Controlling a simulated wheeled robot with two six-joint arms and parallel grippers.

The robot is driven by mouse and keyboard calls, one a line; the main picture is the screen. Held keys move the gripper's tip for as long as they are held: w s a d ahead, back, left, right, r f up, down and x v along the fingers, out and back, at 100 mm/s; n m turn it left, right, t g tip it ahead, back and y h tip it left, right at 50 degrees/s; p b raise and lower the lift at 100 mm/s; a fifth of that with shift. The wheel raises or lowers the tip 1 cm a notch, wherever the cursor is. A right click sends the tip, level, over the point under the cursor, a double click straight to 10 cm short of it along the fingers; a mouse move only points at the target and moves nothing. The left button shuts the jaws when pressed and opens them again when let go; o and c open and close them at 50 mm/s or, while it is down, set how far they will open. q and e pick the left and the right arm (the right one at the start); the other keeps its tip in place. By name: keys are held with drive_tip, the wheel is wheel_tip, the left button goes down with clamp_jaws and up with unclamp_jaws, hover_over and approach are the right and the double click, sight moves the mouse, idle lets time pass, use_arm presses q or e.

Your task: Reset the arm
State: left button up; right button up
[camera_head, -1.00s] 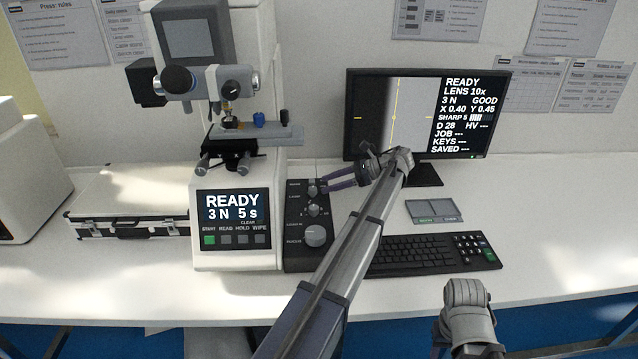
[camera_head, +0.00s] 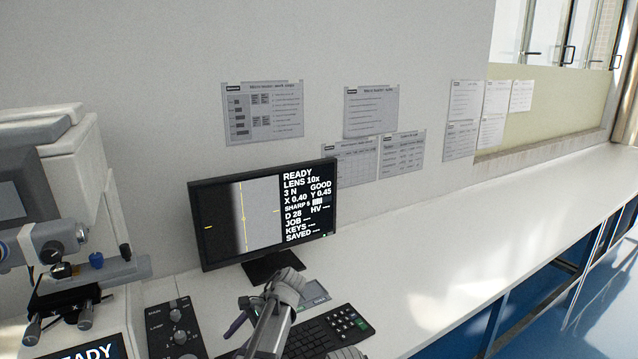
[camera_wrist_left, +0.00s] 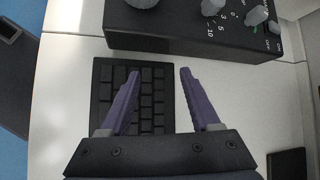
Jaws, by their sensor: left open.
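My left arm (camera_head: 270,323) reaches in from the bottom of the head view, in front of the monitor.
The monitor (camera_head: 262,213) reads READY, LENS 10x. The hardness tester (camera_head: 60,200) stands at the left, partly cut off. A small grey pad (camera_head: 313,294) lies behind the keyboard, partly hidden by my arm. The white bench (camera_head: 470,240) is clear to the right.

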use_arm(q)
drive_tip(key=s+d+n+t+h+p, duration=0.2)
drive_tip(key=s+d+n+h+p, duration=0.2)
drive_tip(key=s+d, duration=1.2)
drive_tip(key=s+n+h, duration=0.1)
drive_tip(key=s+h, duration=0.2)
drive_tip(key=shift+s+d+n, duration=0.35)
drive_tip(key=shift+n, duration=0.05)
